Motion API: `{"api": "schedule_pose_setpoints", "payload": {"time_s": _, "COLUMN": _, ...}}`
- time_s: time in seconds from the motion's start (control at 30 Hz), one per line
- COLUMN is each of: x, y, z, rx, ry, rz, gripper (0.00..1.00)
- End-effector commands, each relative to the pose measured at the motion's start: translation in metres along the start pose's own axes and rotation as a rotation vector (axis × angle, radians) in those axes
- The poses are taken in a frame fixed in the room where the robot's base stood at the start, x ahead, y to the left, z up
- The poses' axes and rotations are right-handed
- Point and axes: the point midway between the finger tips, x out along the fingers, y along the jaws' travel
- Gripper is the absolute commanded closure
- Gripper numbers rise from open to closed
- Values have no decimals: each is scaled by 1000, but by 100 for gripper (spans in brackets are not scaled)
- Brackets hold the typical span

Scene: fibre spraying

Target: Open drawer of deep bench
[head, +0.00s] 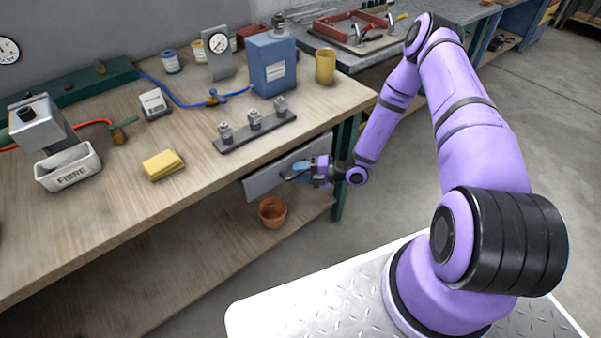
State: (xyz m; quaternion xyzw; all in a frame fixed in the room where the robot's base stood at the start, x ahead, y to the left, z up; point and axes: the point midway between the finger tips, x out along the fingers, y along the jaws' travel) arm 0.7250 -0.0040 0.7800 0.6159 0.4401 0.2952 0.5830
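The deep bench (110,190) has a light wooden top and green legs and fills the left half of the head view. Its grey drawer front (262,184) sits under the right part of the front edge. My gripper (297,172) is at the right part of the drawer front, in front of it, with the purple arm reaching in from the right. The drawer's handle cannot be made out behind the gripper. The fingers are too small to tell open from shut, or whether they touch the drawer.
A terracotta pot (272,211) stands on the lower shelf (215,235) below the drawer. On the benchtop are a rack with metal fittings (254,125), a yellow sponge (163,165), a blue can (272,62) and a white FIBRE tub (68,168). The floor right of the bench is clear.

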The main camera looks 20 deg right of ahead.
Motion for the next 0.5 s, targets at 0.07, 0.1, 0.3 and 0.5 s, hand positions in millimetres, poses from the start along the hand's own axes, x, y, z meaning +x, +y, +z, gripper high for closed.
{"api": "schedule_pose_setpoints", "payload": {"time_s": 0.07, "x": 1, "y": 0, "z": 0, "rx": 0, "ry": 0, "rz": 0, "gripper": 62}}
{"api": "schedule_pose_setpoints", "payload": {"time_s": 0.1, "x": 1, "y": 0, "z": 0, "rx": 0, "ry": 0, "rz": 0, "gripper": 62}}
{"api": "schedule_pose_setpoints", "payload": {"time_s": 0.3, "x": 0, "y": 0, "z": 0, "rx": 0, "ry": 0, "rz": 0, "gripper": 78}}
{"api": "schedule_pose_setpoints", "payload": {"time_s": 0.5, "x": 0, "y": 0, "z": 0, "rx": 0, "ry": 0, "rz": 0, "gripper": 100}}
